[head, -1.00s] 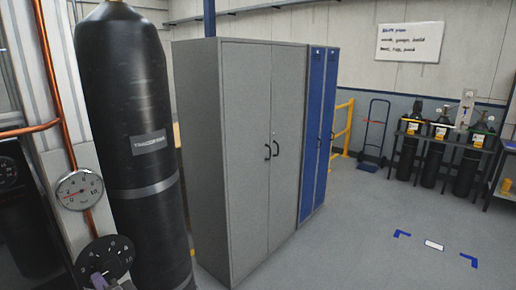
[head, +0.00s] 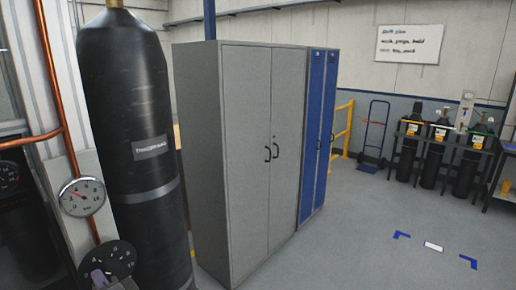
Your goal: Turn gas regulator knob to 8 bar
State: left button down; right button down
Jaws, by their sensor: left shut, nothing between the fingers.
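The regulator knob's round black dial plate (head: 122,252) has white numbers and sits at the bottom left, below a white round pressure gauge (head: 82,196). The gauge's red needle points left, toward the low end of its scale; the exact reading is too small to tell. My left gripper (head: 112,283) is at the bottom edge, in front of the dial's lower part. Its grey fingers are shut with nothing between them, and they hide much of the knob. Whether they touch the knob, and the knob's setting, I cannot tell. My right gripper is not in view.
A tall black gas cylinder (head: 128,105) stands just right of the gauge and dial. A copper pipe (head: 56,100) runs down beside it. Another dark gauge (head: 8,178) is at the left edge. A grey cabinet (head: 205,150) stands behind; open floor (head: 370,255) lies to the right.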

pick_arm(q)
jog(key=v, duration=0.6)
jog(key=shift+s+r+p, duration=0.15)
jog(key=shift+s+p, duration=0.05)
jog(key=shift+p, duration=0.1)
jog(key=shift+a, duration=0.2)
